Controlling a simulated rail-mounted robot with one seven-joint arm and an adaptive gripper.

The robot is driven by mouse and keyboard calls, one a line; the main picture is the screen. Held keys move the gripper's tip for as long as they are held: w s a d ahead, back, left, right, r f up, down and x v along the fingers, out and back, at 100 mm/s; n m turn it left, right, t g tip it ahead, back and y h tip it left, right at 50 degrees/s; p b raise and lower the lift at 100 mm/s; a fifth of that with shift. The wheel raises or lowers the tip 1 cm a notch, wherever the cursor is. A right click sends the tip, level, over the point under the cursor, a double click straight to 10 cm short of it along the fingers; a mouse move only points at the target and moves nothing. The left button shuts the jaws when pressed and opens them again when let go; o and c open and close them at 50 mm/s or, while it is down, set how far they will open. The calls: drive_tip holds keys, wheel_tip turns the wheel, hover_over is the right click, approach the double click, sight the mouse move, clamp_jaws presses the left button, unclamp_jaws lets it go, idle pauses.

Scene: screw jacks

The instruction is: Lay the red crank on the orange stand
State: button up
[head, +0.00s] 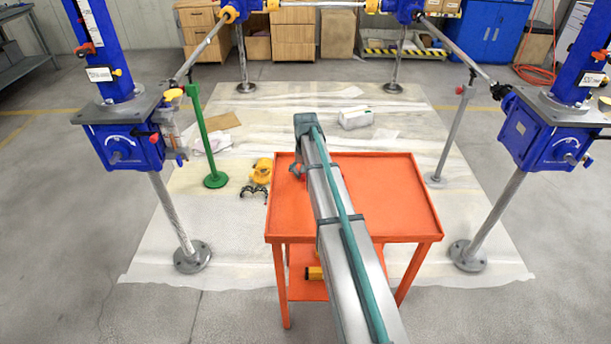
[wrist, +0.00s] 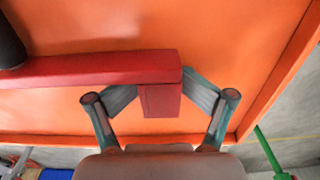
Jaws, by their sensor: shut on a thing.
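The red crank (wrist: 90,68) shows in the wrist view as a long red bar with a block at its right end and a dark grip at the left edge. My gripper (wrist: 160,95) is shut on the block, one finger on each side. The orange stand (head: 395,195) is a flat-topped, rimmed cart in the middle of the head view. Its orange top (wrist: 235,30) lies behind the crank in the wrist view. I cannot tell whether the crank touches it. In the head view my arm reaches over the stand and hides most of the gripper and crank.
Blue screw jacks (head: 130,140) and (head: 545,140) stand on both sides, joined by metal shafts. A green post (head: 214,178) and a yellow part (head: 261,171) are left of the stand. A white block (head: 355,118) lies behind it. The stand's right top is clear.

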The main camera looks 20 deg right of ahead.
wheel_tip(320, 180, up, 12)
drive_tip(key=shift+f, duration=0.1)
drive_tip(key=shift+a, duration=0.1)
idle(0.4)
